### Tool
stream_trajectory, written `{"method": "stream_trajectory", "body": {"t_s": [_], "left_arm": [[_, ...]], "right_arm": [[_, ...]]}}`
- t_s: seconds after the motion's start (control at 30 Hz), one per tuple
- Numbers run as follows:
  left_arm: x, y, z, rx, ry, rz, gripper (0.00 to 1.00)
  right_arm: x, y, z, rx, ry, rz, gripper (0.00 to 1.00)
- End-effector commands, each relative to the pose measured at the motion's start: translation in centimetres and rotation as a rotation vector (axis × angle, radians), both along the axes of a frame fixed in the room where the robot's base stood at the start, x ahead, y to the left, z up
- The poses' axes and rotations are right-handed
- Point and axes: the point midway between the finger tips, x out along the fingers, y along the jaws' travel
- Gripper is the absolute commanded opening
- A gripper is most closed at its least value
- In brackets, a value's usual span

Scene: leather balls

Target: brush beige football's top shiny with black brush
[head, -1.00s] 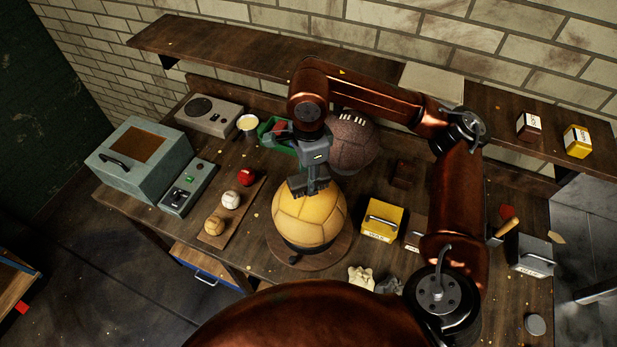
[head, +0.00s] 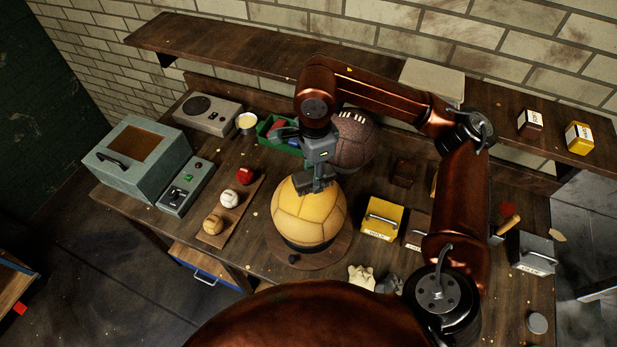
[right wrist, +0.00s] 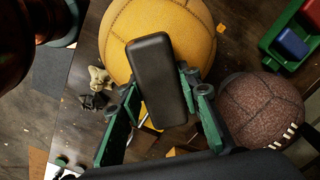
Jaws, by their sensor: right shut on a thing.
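The beige football (head: 308,215), yellowish tan with panel seams, sits in a dark ring on a round wooden stand (head: 335,255) on the bench. It also shows in the right wrist view (right wrist: 195,40). My right gripper (head: 318,184) points down at the ball's top. It is shut on the black brush (right wrist: 155,70), a dark rounded block between the green fingers in the right wrist view. The brush is at the ball's upper surface; whether its bristles touch is hidden. My left gripper is not in view.
A brown laced football (head: 353,140) stands close behind the gripper. A green tray (head: 268,136) is behind left. Small balls lie on a board (head: 242,205) at left. A yellow box (head: 382,220) is at right.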

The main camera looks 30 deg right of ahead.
Motion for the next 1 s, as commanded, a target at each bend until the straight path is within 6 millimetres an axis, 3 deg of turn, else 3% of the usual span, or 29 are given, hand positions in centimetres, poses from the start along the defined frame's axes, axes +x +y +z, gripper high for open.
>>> {"method": "stream_trajectory", "body": {"t_s": [0.17, 0.7, 0.87, 1.0], "left_arm": [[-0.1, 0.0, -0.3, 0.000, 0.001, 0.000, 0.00], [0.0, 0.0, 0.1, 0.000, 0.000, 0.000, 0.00], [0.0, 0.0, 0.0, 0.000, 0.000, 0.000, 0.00], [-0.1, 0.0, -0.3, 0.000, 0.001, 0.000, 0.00]], "right_arm": [[-0.1, -1.0, 0.1, 0.000, 0.000, 0.000, 0.12], [0.2, 3.6, 0.1, 0.001, 0.000, 0.002, 0.12], [0.2, 4.0, 0.0, 0.000, 0.000, 0.001, 0.12], [0.2, 3.1, -0.1, 0.000, 0.000, -0.003, 0.12]]}}
